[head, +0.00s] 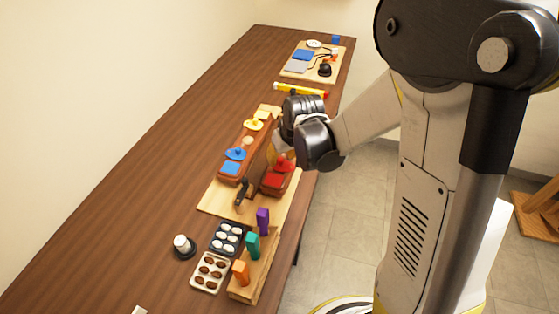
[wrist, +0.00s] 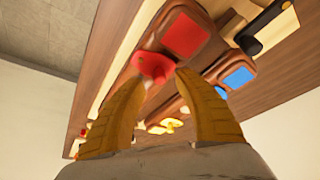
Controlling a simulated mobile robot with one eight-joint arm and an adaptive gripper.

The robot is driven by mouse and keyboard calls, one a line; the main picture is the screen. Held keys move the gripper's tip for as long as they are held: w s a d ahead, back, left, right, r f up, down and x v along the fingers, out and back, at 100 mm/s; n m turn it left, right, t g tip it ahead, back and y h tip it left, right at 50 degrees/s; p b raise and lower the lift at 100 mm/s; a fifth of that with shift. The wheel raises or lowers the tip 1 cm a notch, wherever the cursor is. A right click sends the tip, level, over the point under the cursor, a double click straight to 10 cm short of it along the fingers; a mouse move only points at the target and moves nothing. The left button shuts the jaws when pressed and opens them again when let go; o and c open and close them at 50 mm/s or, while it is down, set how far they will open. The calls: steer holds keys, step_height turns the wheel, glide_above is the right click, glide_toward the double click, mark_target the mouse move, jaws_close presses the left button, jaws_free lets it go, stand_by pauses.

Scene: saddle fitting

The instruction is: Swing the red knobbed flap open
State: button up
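The red knob (head: 284,163) stands beside a red square panel (head: 274,181) on a brown block on the right side of the pale board (head: 222,206). In the wrist view the red knob (wrist: 152,66) lies just beyond my fingertips, with the red panel (wrist: 186,35) behind it. My gripper (wrist: 161,77) is open, its two yellow-orange fingers apart on either side of the knob's lower part. I cannot tell whether they touch it. In the head view my wrist largely hides the fingers and the block's far end.
A second brown block carries a blue knob (head: 236,154), a blue panel (head: 230,168) and a yellow knob (head: 254,125). A dark upright handle (head: 242,192) stands near the blocks. Nearer are coloured pegs (head: 252,245) and two trays (head: 210,272).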

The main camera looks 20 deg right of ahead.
steer(key=shift+x, duration=1.05)
steer(key=shift+c, duration=0.4)
jaws_close()
